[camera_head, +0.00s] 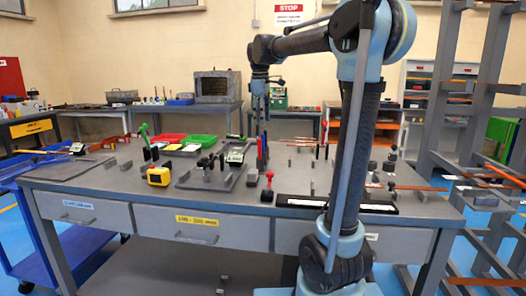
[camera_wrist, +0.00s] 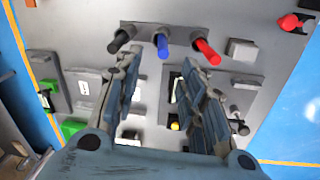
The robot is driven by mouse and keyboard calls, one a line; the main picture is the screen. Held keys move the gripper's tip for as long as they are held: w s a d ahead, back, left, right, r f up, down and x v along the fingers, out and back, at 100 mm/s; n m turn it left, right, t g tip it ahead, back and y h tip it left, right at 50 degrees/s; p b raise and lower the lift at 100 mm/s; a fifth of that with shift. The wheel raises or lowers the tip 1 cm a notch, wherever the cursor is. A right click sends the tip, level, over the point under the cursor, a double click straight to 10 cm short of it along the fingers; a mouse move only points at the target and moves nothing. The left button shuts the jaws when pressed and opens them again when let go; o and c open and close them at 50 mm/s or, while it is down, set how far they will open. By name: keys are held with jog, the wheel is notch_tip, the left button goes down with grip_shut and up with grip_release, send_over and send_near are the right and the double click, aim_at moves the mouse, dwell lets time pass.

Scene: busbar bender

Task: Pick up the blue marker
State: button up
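The blue marker (camera_wrist: 163,45) stands in a dark holder (camera_wrist: 182,33) between a black marker (camera_wrist: 118,41) and a red marker (camera_wrist: 207,51), all seen from above in the wrist view. My gripper (camera_wrist: 162,65) is open and empty above the table, its two fingers pointing toward the holder. The blue marker shows in the gap between the fingertips, apart from both fingers. In the head view my gripper (camera_head: 260,92) hangs above the workbench (camera_head: 240,205); the markers are small there, close together near the bench's middle.
A yellow device (camera_head: 158,176) and a dark tray of parts (camera_head: 212,178) are left of the markers. In the wrist view, a grey block (camera_wrist: 241,49) is right of the holder.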

aim_at(263, 144)
jog(key=f, duration=0.8)
jog(key=w+f, duration=0.1)
jog(key=f, duration=0.3)
jog(key=shift+d, duration=0.2)
grip_shut()
